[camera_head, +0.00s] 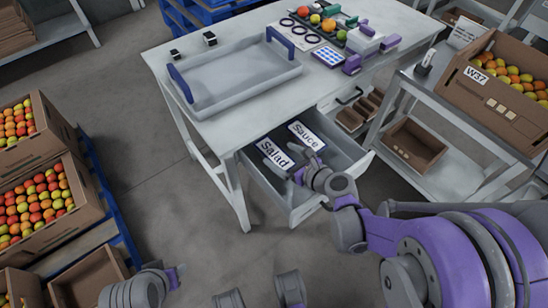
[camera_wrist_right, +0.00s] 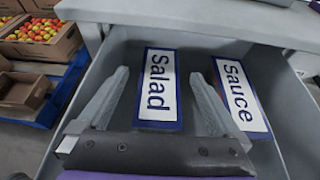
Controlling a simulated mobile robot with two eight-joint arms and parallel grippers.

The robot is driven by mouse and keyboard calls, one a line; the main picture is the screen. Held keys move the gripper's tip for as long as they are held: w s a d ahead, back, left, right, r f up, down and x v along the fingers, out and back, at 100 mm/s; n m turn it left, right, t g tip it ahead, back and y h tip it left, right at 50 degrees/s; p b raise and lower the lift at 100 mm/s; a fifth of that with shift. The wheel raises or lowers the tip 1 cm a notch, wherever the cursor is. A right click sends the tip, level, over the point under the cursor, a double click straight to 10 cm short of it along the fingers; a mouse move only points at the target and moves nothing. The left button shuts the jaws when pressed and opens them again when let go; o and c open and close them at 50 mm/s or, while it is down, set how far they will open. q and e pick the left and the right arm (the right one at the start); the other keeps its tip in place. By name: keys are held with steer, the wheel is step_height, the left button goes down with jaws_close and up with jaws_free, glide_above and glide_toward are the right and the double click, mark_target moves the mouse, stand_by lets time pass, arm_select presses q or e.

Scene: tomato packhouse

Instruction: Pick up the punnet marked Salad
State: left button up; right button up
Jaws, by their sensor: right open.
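The punnet marked Salad (camera_head: 271,153) lies in the open drawer (camera_head: 291,210) under the table, its blue-edged white label facing up. In the right wrist view the Salad punnet (camera_wrist_right: 158,88) shows between the two grey fingers of my right gripper (camera_wrist_right: 159,76). The fingers stand apart, one on each side of it, with nothing gripped. A punnet marked Sauce (camera_head: 307,136) lies just to its right; in the wrist view the Sauce punnet (camera_wrist_right: 240,98) is partly behind the right finger. In the head view my right gripper (camera_head: 285,166) reaches into the drawer. Part of my left arm shows at lower left; its jaws are unclear.
The drawer walls close in around both punnets. On the table above are a grey tray (camera_head: 240,99) with blue handles and several vegetables. A shelf with a W37 box (camera_head: 485,85) stands at right. Crates of tomatoes (camera_head: 62,222) stand at left.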

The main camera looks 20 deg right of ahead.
mark_target(264, 143)
steer(key=b+x, duration=0.1)
steer(key=x, duration=0.6)
steer(key=shift+w, duration=0.15)
steer(key=c, duration=1.4)
steer(key=shift+r, duration=0.1)
